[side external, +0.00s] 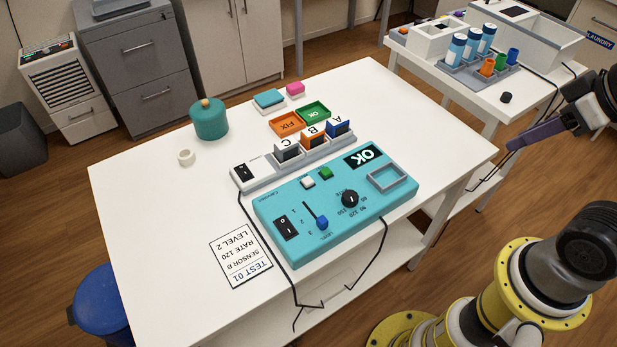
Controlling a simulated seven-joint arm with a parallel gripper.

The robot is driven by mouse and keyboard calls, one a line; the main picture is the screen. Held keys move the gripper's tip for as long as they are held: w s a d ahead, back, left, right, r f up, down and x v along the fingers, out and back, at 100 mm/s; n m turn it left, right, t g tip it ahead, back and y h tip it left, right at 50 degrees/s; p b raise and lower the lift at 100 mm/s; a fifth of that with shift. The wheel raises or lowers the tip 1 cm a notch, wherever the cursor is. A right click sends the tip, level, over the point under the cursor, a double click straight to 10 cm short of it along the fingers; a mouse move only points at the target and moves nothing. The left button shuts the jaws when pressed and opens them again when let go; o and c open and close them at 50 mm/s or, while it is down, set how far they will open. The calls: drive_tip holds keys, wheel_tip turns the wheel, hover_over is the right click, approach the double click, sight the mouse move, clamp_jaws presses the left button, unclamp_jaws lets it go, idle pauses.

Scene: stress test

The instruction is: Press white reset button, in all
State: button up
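The white button (308,182) is on the top of a teal control box (275,205) on the white table. It sits just left of a green button (326,173). The box also has a black dial (349,199), a blue-knobbed slider (322,223), a black rocker switch (286,227), a black display reading OK (363,156) and an empty grey-rimmed recess (391,179). My gripper (524,139) is at the right edge, well away from the box and past the table's right side. Its purple finger part shows, but its opening is unclear.
Behind the box, a grey rack (300,160) holds blocks marked A, B and C. Green OK (314,112) and orange FIX (286,125) trays lie behind it. A printed TEST 01 card (240,256) lies in front left. A teal pot (209,121) stands at left. Cables hang over the front edge.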

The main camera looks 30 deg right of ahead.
clamp_jaws()
idle(1.3)
